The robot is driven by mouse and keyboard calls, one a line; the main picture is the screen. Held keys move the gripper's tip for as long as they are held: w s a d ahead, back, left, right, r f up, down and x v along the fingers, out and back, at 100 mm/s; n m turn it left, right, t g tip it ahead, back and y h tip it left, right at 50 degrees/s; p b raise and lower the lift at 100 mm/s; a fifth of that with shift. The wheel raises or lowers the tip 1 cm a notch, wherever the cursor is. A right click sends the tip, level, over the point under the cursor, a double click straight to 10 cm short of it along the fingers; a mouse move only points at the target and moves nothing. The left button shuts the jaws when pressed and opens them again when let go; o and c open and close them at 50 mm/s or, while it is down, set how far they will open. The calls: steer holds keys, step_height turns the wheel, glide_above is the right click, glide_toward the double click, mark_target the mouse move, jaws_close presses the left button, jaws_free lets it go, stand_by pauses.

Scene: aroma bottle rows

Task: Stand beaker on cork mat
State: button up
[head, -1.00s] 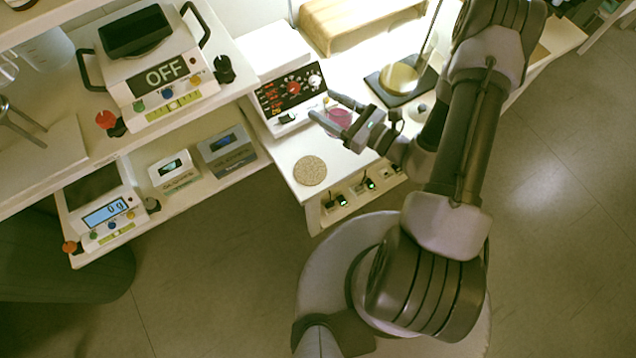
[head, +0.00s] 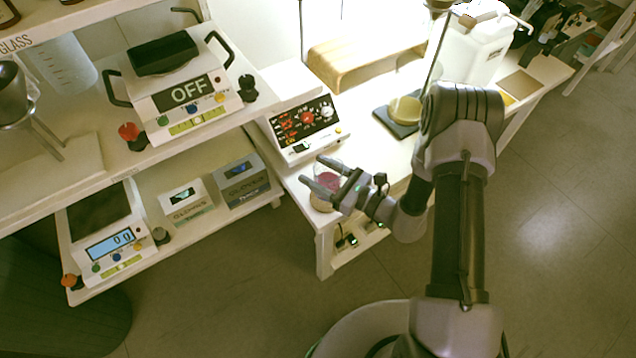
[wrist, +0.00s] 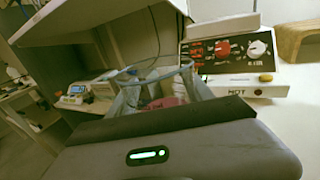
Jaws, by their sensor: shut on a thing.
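The clear beaker (head: 327,180) with pink liquid is between the fingers of my gripper (head: 311,171), which is shut on it. It looks upright. In the wrist view the beaker (wrist: 160,88) shows its rim and some pink behind the dark gripper body. The round cork mat (head: 318,203) is mostly hidden under the beaker and fingers near the bench's front left corner. The beaker is over the mat; I cannot tell whether it touches it.
A white hotplate-like device (head: 305,128) with red and white knobs stands just behind the beaker. A shelf with scales (head: 185,105) is at the left. The bench front edge is close.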

step_height(320, 180, down, 4)
steer(key=shift+a+r+b, duration=0.1)
steer(key=shift+b, duration=1.1)
steer(key=shift+r, duration=0.25)
steer(key=shift+f, duration=0.15)
steer(key=o, duration=1.6)
